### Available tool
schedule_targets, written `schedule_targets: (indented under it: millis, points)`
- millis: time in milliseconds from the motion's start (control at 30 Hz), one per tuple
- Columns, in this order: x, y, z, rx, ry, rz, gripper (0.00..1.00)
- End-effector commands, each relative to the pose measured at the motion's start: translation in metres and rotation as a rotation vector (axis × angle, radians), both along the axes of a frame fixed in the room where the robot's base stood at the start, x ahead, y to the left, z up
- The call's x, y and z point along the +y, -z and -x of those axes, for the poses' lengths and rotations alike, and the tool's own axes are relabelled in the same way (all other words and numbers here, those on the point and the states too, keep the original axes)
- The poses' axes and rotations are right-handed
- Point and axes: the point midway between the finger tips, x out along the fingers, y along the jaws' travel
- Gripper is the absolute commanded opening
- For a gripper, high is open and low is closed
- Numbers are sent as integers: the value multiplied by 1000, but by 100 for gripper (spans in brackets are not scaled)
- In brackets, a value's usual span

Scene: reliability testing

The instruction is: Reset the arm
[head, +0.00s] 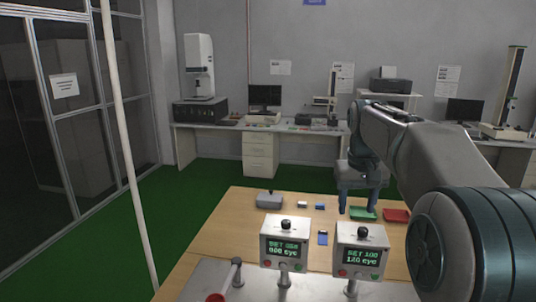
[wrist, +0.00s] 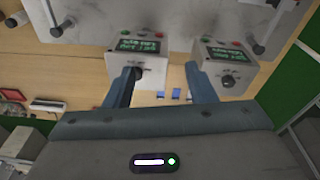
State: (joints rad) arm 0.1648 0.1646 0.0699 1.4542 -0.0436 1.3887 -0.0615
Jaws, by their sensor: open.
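My arm reaches in from the right in the head view. My gripper (head: 358,209) hangs with its blue fingers pointing down, spread apart, above the far right part of the wooden table (head: 225,225). Nothing is between the fingers. In the wrist view the open fingers (wrist: 161,71) appear in front of two counter boxes, shown upside down. The left counter box (head: 285,250) and right counter box (head: 360,252) each have a green-lit display, a black knob on top and red and green buttons. The small display digits are hard to read surely.
On the table are a grey box (head: 269,201), small blue-and-white blocks (head: 302,204), a blue item (head: 323,238), a green tray (head: 363,216) and a red tray (head: 397,216). A metal plate with a lever (head: 237,272) is in front. A pale pole (head: 128,160) stands left.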

Motion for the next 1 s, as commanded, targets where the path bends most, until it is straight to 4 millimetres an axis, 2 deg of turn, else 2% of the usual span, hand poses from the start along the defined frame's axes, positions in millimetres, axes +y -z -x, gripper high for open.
schedule_targets:
  millis: [33,267,600,700,800,1000]
  points:
    - [7,5,18,-14,-5,3,50]
    - [30,35,93,-78,-22,4,50]
    - [50,113,203,-169,-37,-18,50]
    - [53,133,225,-187,-41,-25,50]
    - [55,146,239,-200,-42,-29,50]
    - [57,155,246,-205,-42,-32,50]
